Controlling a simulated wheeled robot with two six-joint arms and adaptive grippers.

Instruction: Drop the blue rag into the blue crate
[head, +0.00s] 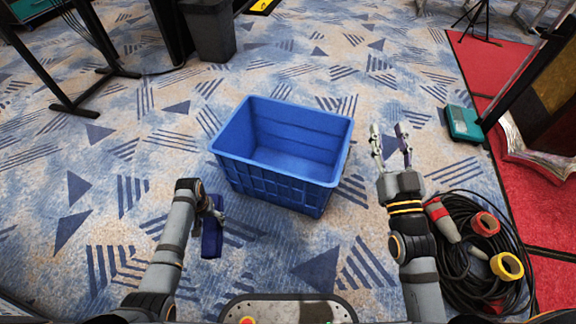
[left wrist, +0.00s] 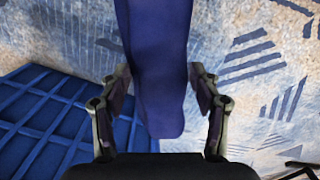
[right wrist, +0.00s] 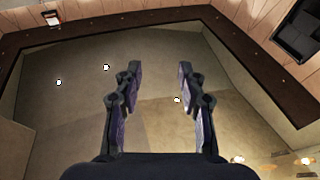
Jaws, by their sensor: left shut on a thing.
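The blue crate (head: 268,183) stands upright on the carpet ahead of me, and its visible inside is empty. Its ribbed blue side also shows in the left wrist view (left wrist: 40,120). My left gripper (head: 215,212) is shut on the dark blue rag (head: 211,238), which hangs down just left of the crate's near left corner, outside it. In the left wrist view the rag (left wrist: 158,70) lies between the two fingers. My right gripper (head: 390,143) is open and empty, pointing up to the right of the crate. Its parted fingers also show in the right wrist view (right wrist: 160,90).
Coiled black cable (head: 465,265) with red and yellow connectors lies at the right. A teal box (head: 463,123) sits by the red carpet (head: 490,65). A dark bin (head: 210,30) and black stand legs are at the back left.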

